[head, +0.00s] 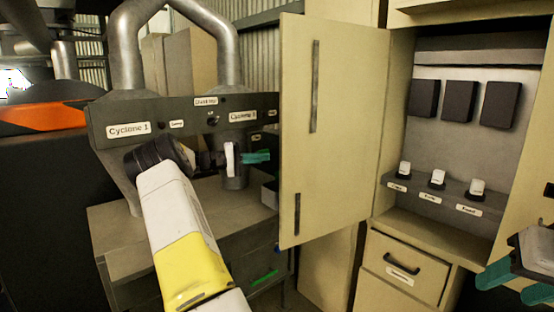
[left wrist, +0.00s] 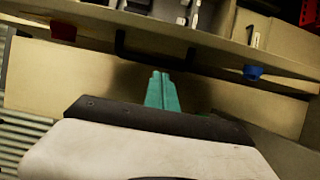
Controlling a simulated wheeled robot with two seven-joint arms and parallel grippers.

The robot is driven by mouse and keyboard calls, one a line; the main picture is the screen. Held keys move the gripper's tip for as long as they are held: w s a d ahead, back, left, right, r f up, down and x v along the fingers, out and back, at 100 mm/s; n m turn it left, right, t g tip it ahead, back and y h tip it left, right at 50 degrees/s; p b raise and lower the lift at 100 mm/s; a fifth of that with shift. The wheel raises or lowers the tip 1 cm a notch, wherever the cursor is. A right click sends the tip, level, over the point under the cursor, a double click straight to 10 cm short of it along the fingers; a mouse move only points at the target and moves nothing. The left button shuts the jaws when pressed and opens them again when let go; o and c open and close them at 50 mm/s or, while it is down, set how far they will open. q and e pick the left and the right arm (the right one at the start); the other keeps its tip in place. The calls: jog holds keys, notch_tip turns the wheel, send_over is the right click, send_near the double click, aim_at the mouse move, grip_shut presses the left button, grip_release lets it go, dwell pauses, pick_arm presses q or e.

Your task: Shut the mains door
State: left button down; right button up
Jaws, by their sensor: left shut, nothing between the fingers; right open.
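The cream mains door (head: 335,130) stands open, swung out to the left of its cabinet. It has a long dark strip up high and a shorter one low down. The open cabinet (head: 440,200) shows several dark boxes above and a shelf of white switches below. My left gripper (head: 262,157) is shut and empty, its teal fingertips just left of the door's free edge. I cannot tell whether they touch it. The left wrist view shows the closed fingers (left wrist: 162,90) before a cream panel. My right gripper (head: 515,285) is open and empty at the lower right.
A grey panel labelled Cyclone (head: 180,125) with metal pipes stands behind my left arm. A drawer (head: 400,268) with a dark handle is below the cabinet. A red part (left wrist: 64,28) and a blue part (left wrist: 252,72) show in the left wrist view.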

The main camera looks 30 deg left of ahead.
pick_arm(q)
jog(key=shift+d, duration=2.9)
